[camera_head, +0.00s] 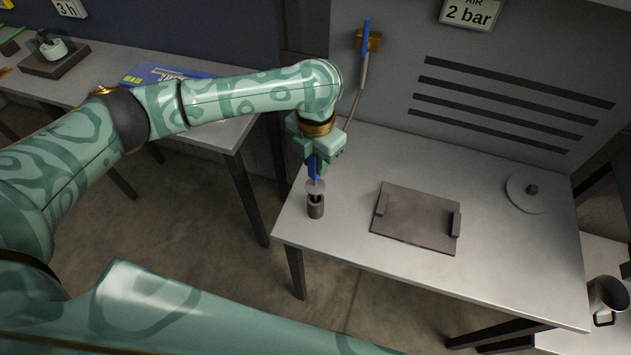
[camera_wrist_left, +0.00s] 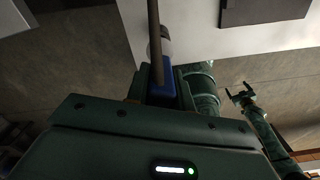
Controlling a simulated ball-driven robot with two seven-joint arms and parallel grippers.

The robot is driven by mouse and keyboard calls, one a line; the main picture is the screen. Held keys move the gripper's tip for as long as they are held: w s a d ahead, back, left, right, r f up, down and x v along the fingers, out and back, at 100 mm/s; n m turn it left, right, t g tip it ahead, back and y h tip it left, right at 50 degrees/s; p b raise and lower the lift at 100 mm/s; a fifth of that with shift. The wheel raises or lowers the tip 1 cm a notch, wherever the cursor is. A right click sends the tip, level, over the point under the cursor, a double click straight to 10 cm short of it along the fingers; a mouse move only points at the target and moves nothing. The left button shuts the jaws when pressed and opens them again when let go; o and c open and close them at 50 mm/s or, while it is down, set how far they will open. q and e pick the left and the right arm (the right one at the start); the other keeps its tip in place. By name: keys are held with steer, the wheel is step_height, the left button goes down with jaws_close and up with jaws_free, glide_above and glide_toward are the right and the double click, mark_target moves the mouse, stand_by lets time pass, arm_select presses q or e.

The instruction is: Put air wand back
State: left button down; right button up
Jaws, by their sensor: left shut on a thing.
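The blue handle (camera_wrist_left: 160,82) also shows between the jaws in the left wrist view, partly behind a brown rod or hose. My right gripper (camera_wrist_left: 241,97) is open and empty there.
A mug (camera_head: 606,298) stands at lower right. Another bench (camera_head: 100,77) is at left.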

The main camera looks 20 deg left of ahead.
mark_target(315, 175)
arm_select(q)
step_height(315, 175, down, 5)
steer(key=shift+b, duration=0.75)
steer(key=c, duration=1.2)
jaws_free()
steer(key=shift+f, duration=0.1)
step_height(315, 175, up, 12)
steer(key=p, duration=0.3)
steer(key=shift+p, duration=0.3)
